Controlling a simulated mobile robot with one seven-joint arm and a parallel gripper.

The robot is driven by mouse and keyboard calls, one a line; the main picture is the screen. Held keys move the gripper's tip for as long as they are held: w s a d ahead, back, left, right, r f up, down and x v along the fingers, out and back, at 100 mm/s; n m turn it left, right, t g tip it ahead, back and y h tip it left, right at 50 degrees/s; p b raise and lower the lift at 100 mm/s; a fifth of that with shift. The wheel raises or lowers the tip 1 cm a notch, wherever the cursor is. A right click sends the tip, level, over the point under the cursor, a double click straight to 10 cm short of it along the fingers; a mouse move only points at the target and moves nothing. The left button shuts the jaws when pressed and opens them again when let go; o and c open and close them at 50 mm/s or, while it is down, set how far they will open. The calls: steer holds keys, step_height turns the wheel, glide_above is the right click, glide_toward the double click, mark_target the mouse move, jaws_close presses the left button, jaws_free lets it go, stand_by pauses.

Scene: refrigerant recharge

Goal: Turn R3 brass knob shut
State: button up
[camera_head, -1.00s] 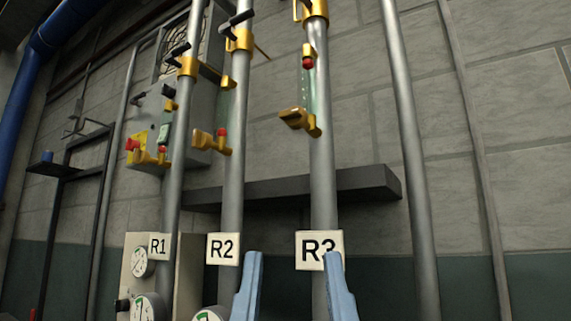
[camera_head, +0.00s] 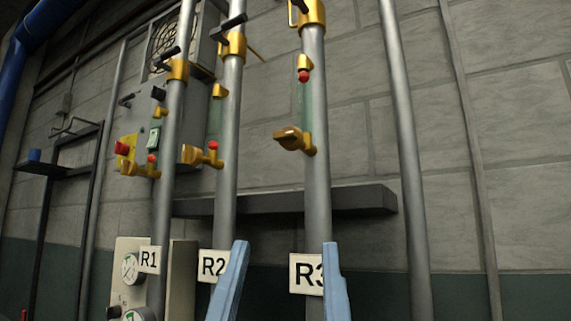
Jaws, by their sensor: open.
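The R3 pipe (camera_head: 316,205) is a grey vertical pipe with a white R3 label (camera_head: 304,273) low on it. The R3 brass knob (camera_head: 289,138) sticks out to the left from a brass fitting on this pipe, below a greenish sight tube (camera_head: 306,103) with a red piece at its top. My gripper (camera_head: 285,258) shows at the bottom as two blue fingers, spread apart and empty. It appears well below the knob in the picture and is not touching it. The right finger covers part of the R3 label.
Pipes R2 (camera_head: 227,185) and R1 (camera_head: 166,190) stand to the left with similar brass knobs. A dark horizontal beam (camera_head: 362,198) crosses behind the pipes. A gauge panel (camera_head: 128,268) is at lower left. A bare pipe (camera_head: 407,160) stands right of R3.

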steer(key=w+a+r+m+g+h+p, duration=0.2)
steer(key=w+r+m+g+h+p, duration=0.25)
steer(key=r+p, duration=0.8)
steer(key=g+h+p, duration=0.2)
steer(key=g+p, duration=0.4)
steer(key=p, duration=0.6)
glide_toward(285, 131)
steer(key=p+x, duration=0.5)
steer(key=x, duration=0.5)
steer(key=shift+w+r, duration=0.15)
steer(key=shift+w, duration=0.25)
steer(key=shift+w+d, duration=0.35)
steer(key=shift+w, duration=0.25)
jaws_close()
